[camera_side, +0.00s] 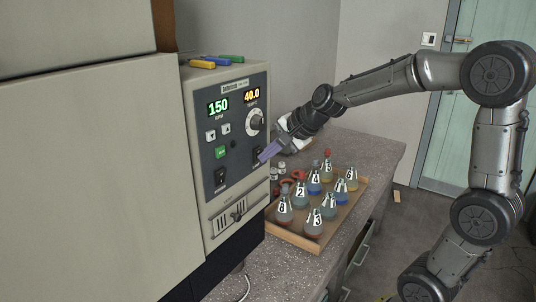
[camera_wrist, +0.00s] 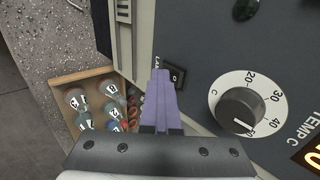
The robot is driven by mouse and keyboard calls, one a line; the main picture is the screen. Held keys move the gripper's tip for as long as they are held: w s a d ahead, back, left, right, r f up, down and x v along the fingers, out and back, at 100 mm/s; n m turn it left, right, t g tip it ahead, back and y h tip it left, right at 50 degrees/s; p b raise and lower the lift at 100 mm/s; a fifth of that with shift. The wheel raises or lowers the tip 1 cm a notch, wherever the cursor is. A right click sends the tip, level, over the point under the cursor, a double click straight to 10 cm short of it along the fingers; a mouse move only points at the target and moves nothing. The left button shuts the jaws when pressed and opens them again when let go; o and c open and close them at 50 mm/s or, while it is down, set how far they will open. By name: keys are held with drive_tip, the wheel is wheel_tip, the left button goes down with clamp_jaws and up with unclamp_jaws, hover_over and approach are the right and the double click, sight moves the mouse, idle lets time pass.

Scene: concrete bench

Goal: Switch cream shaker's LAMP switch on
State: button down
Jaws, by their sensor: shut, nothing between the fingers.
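The cream shaker (camera_side: 110,140) stands at the left in the side view, with a dark control panel (camera_side: 237,115) on its face. Its LAMP switch (camera_wrist: 174,76) is a black rocker with a white mark, low on the panel in the wrist view. The fingers cover part of it and of its label. My gripper (camera_side: 264,157) has purple fingers, shut and empty. In the wrist view its fingertips (camera_wrist: 161,74) are right beside the switch; I cannot tell whether they touch it. The rocker's position is unclear. Another switch (camera_side: 220,177) is at the panel's lower left.
A temperature knob (camera_wrist: 243,108) is to the right of the fingers in the wrist view. A wooden tray (camera_side: 300,241) of several numbered flasks stands on the speckled bench (camera_side: 375,149) below my gripper. Several coloured pens (camera_side: 202,64) lie on the shaker's top.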

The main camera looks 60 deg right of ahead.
drive_tip(key=shift+w+r, duration=0.1)
drive_tip(key=shift+r, duration=0.75)
drive_tip(key=s+f+v, duration=0.2)
drive_tip(key=v, duration=1.1)
drive_tip(key=shift+a, duration=0.1)
